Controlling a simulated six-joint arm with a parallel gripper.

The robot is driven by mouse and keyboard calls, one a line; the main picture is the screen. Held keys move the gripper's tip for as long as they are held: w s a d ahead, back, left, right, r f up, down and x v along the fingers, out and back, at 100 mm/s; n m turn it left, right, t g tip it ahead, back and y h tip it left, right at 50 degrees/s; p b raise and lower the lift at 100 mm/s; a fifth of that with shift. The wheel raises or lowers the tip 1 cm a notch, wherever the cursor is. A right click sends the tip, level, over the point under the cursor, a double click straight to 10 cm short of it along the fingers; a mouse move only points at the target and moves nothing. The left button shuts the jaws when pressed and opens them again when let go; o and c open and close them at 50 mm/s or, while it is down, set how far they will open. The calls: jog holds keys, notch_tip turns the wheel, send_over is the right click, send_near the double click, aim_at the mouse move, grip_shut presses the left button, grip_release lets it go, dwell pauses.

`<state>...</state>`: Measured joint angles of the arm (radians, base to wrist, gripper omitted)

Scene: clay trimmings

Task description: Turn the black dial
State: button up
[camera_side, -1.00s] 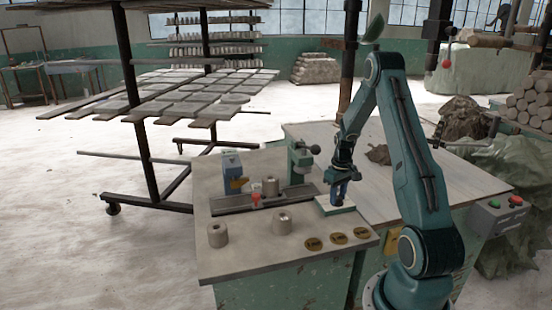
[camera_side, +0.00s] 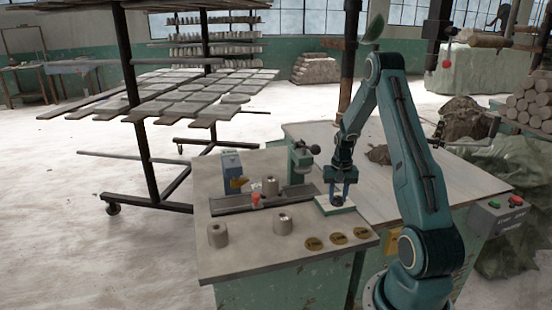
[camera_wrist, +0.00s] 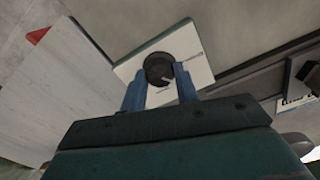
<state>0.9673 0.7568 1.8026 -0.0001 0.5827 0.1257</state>
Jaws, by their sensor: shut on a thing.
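The black dial (camera_wrist: 158,68) sits on a pale square plate (camera_wrist: 195,42) in the wrist view. A thin light pointer line reaches from the dial toward the right edge of the plate. My gripper (camera_wrist: 159,77) has its two blue fingers on either side of the dial, shut on it. In the side view my gripper (camera_side: 339,198) points down over the plate (camera_side: 334,207) on the bench, and the fingers mostly hide the dial there.
A green press (camera_side: 301,160) and a blue box (camera_side: 232,168) stand left of the plate. Several grey cylinders (camera_side: 282,224) stand on the bench (camera_side: 240,258). A small red-topped piece (camera_side: 256,198) sits on a dark rail. A clay heap (camera_side: 378,154) lies behind right.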

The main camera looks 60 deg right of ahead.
aim_at(337, 198)
jog(key=shift+m, duration=1.2)
jog(key=o, duration=1)
jog(key=shift+r, duration=0.1)
notch_tip(337, 198, up, 14)
jog(key=shift+f, duration=0.15)
jog(key=shift+a, duration=0.1)
